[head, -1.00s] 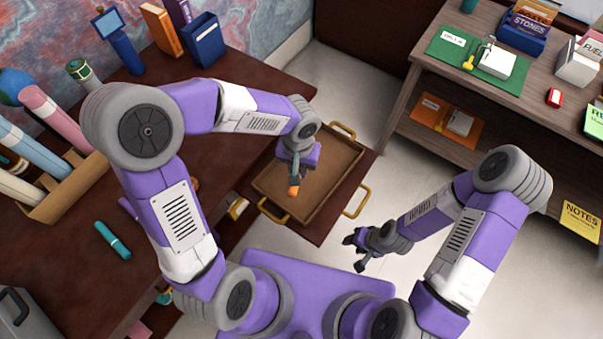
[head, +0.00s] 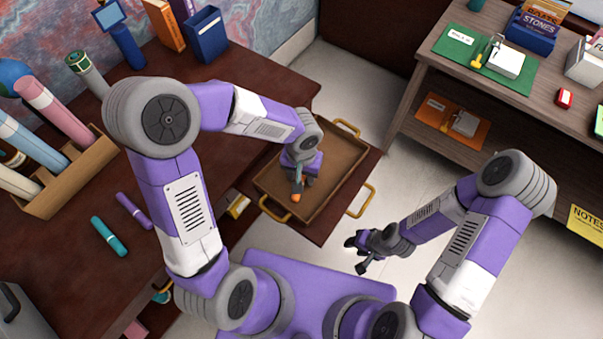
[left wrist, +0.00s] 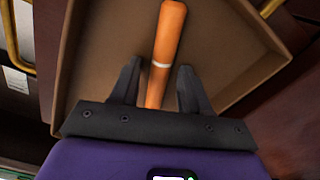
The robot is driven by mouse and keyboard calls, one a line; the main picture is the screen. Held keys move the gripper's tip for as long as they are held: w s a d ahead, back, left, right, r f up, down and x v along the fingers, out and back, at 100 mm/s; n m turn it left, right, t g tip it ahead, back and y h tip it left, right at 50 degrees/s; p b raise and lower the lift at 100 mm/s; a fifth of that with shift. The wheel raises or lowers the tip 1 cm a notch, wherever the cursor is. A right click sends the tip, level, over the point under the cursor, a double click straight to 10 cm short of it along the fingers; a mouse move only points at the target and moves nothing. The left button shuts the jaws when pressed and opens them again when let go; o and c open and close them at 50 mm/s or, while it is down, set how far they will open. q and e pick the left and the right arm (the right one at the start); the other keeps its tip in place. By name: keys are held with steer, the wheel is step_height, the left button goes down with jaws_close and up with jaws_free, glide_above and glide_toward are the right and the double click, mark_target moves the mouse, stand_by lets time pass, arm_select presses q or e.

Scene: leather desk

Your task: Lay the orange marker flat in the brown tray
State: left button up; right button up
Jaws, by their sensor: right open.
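The orange marker (left wrist: 165,45) lies in the brown tray (left wrist: 95,40) in the left wrist view. In the head view only its orange end (head: 296,198) shows, near the front side of the tray (head: 345,185). My left gripper (left wrist: 159,72) is open, its two dark fingers on either side of the marker with a small gap on each side. It also shows low over the tray in the head view (head: 300,185), hiding most of the marker. Whether the marker's whole length rests on the tray floor I cannot tell. My right gripper (head: 357,252) is open and empty, right of the tray.
The tray has brass handles (head: 274,210) and sits low beside the dark desk (head: 60,240). A teal marker (head: 109,236) and a purple marker (head: 134,211) lie on the desk. A wooden holder (head: 75,185) with rolled tubes stands left. A shelf (head: 440,90) stands right.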

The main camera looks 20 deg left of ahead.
mark_target(302, 178)
arm_select(q)
steer(key=shift+r, duration=0.15)
step_height(302, 178, up, 12)
steer(key=p, duration=0.4)
stand_by(0.7)
